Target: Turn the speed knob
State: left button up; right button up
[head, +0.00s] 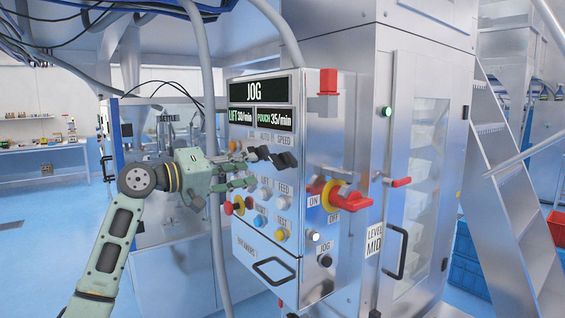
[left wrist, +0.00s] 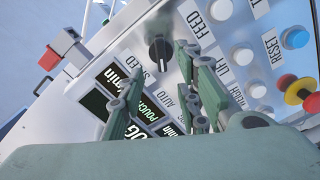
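The speed knob (head: 286,160) is a black rotary knob at the upper right of the control panel, under the SPEED label. It also shows in the left wrist view (left wrist: 159,50), with a pale pointer line. My left gripper (head: 248,170) is in front of the panel, its fingers toward the knobs. In the left wrist view its fingers (left wrist: 160,72) are spread and empty, with the knob visible beyond the gap between them. I cannot tell whether a finger touches the panel. Another black knob (head: 263,152) sits left of the speed knob. My right gripper is not in view.
The display (head: 254,91) reads JOG, LIFT 30/min and POUCH 35/min. Several buttons (head: 265,193) lie below the knobs. A red-and-yellow main switch (head: 335,196) sticks out at the right. A grey conduit (head: 211,130) runs down left of the panel.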

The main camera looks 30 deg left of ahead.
aim_at(272, 161)
pick_arm(q)
jog(key=p+x, duration=0.1)
jog(key=x, duration=0.1)
jog(key=p+x, duration=0.1)
jog(key=x, duration=0.1)
jog(key=p+x, duration=0.1)
jog(key=x, duration=0.1)
jog(key=shift+w+a+r+p, duration=0.2)
jog(key=shift+w+p, duration=0.1)
jog(key=shift+p, duration=0.1)
jog(key=shift+w+d+f, duration=0.1)
jog(key=shift+w+d, duration=0.2)
jog(key=shift+w, duration=0.15)
jog(key=shift+a+f, duration=0.1)
jog(key=shift+a, duration=0.05)
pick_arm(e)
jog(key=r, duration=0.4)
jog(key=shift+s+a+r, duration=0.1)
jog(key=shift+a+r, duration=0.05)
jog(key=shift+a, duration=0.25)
pick_arm(q)
grip_shut()
